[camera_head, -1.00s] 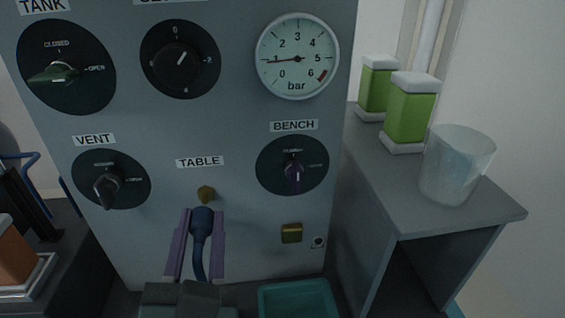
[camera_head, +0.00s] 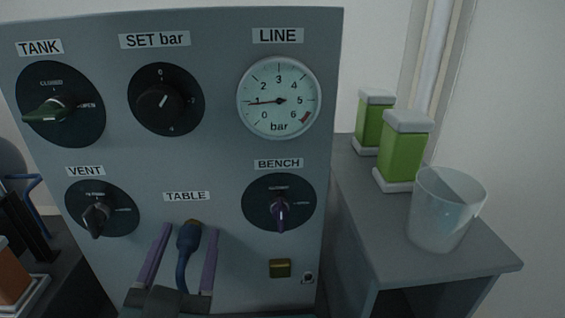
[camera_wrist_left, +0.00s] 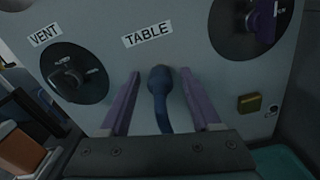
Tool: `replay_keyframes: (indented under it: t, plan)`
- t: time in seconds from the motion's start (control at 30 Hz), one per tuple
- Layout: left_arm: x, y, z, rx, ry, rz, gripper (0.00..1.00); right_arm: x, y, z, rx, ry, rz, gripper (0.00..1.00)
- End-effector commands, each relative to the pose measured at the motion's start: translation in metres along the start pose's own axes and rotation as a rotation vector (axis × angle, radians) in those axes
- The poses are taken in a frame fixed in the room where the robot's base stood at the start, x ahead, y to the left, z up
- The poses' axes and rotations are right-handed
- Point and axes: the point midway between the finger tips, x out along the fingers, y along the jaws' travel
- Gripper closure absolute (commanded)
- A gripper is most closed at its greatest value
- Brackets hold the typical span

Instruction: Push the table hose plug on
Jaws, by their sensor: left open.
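The dark blue hose plug (camera_head: 188,238) sits at the brass table fitting (camera_head: 192,222) under the TABLE label, its hose hanging down. Plug and fitting look in contact, but I cannot tell how far the plug is on. My left gripper (camera_head: 185,238) is open, its purple fingers either side of the plug with a gap on both sides. In the left wrist view the plug (camera_wrist_left: 160,80) stands between the spread fingers and hides the fitting. My right gripper is not in view.
The grey panel (camera_head: 225,160) carries the TANK, SET bar, VENT and BENCH knobs and a LINE gauge (camera_head: 279,98) reading about 1 bar. A brass square (camera_head: 280,268) is at lower right. A side shelf (camera_head: 350,190) holds green-and-white containers (camera_head: 402,155) and a clear cup (camera_head: 445,210).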

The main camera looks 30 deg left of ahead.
Motion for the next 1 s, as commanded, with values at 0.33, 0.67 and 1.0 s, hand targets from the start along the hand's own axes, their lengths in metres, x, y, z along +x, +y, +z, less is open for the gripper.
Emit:
replay_keyframes:
  t: [0.33,0.67,1.0]
  plan:
    - [-0.023,0.001,0.004,0.002,0.002,0.0,0.36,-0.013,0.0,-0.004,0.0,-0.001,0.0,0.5]
    - [-0.085,0.001,0.002,0.001,0.002,0.0,0.36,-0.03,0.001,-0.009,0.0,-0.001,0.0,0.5]
    - [-0.099,0.0,0.0,0.0,-0.001,0.0,0.36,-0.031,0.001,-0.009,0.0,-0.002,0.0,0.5]
